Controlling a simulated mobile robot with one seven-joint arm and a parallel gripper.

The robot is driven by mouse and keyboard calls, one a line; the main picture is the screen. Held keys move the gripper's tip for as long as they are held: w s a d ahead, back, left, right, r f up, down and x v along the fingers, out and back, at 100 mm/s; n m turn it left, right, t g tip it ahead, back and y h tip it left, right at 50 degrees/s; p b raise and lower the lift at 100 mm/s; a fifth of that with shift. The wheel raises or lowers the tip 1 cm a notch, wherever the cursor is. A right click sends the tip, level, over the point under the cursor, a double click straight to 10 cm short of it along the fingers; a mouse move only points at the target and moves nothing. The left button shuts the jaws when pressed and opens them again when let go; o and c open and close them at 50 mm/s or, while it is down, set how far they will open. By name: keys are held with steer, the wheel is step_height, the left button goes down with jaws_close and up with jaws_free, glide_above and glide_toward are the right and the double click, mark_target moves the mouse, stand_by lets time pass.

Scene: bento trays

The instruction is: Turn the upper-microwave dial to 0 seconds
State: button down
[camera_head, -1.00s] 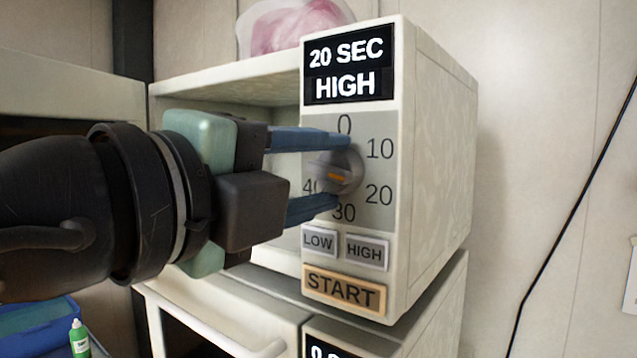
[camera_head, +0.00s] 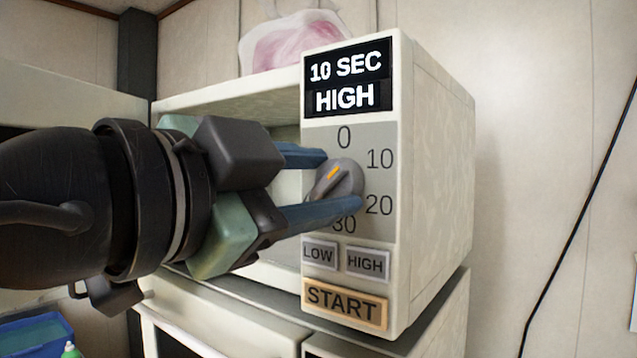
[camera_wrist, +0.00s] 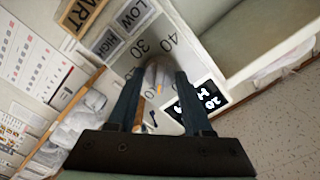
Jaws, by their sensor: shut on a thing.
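The upper microwave (camera_head: 437,190) has a round grey dial (camera_head: 343,181) on its control panel, which also shows in the wrist view (camera_wrist: 158,76). The dial's orange mark points up and to the right, between 0 and 10. The display (camera_head: 346,80) reads "10 SEC HIGH". My gripper (camera_head: 338,180) is shut on the dial, with one blue finger at its upper left and the other at its lower right. The fingers partly hide the numbers at the lower left of the dial. In the wrist view my fingers (camera_wrist: 155,92) sit on both sides of the dial.
LOW (camera_head: 319,254) and HIGH (camera_head: 367,261) buttons and an orange START button (camera_head: 345,304) lie below the dial. A pink-and-white package (camera_head: 295,40) rests on top of the microwave. Another microwave (camera_head: 235,310) stands underneath. The wall at right is clear except for a black cord (camera_head: 572,205).

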steer(key=n, duration=0.4)
steer(key=shift+r+n, duration=0.1)
steer(key=shift+n, duration=0.2)
steer(key=n, duration=0.4)
steer(key=shift+n+p, duration=0.4)
steer(key=shift+c, duration=1.6)
jaws_free()
steer(key=shift+w, duration=0.1)
